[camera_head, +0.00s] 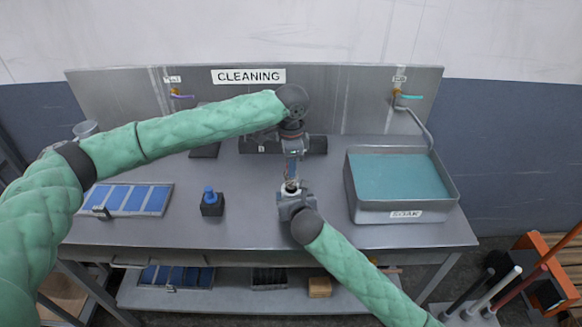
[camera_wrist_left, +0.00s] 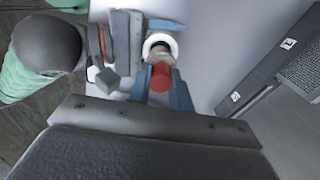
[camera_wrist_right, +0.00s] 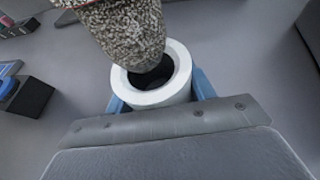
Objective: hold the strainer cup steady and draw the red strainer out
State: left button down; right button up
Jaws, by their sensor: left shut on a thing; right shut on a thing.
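My left gripper (camera_head: 291,152) is shut on the red strainer, above the cup. In the left wrist view its round red end (camera_wrist_left: 160,76) shows between the blue fingertips (camera_wrist_left: 161,88). In the right wrist view the strainer's speckled grey body (camera_wrist_right: 126,36) hangs over the cup mouth, with a red edge at the top. Its rounded tip overlaps the dark opening; I cannot tell whether it is just inside or above. My right gripper (camera_wrist_right: 158,95) is shut around the white strainer cup (camera_wrist_right: 150,98), which stands upright. The cup's rim also shows in the head view (camera_head: 290,190).
A blue-topped item in a black block (camera_head: 212,208) stands left of the cup. A blue-panelled tray (camera_head: 125,199) lies further left. The water-filled soak basin (camera_head: 405,214) is at the right. A dark bin (camera_head: 315,145) sits behind the arms. Bare bench (camera_head: 250,185) surrounds the cup.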

pick_arm(q)
jog(key=shift+r, duration=0.9)
pick_arm(e)
jog(key=o, duration=1.1)
jog(key=shift+o, duration=0.2)
jog(key=shift+s, duration=0.1)
jog(key=v, duration=1.1)
jog(key=shift+s+d+r, duration=0.1)
jog(key=shift+s+r, duration=0.05)
jog(key=shift+s, duration=0.15)
pick_arm(q)
jog(key=shift+s+f, duration=0.1)
pick_arm(e)
jog(key=shift+s, duration=0.1)
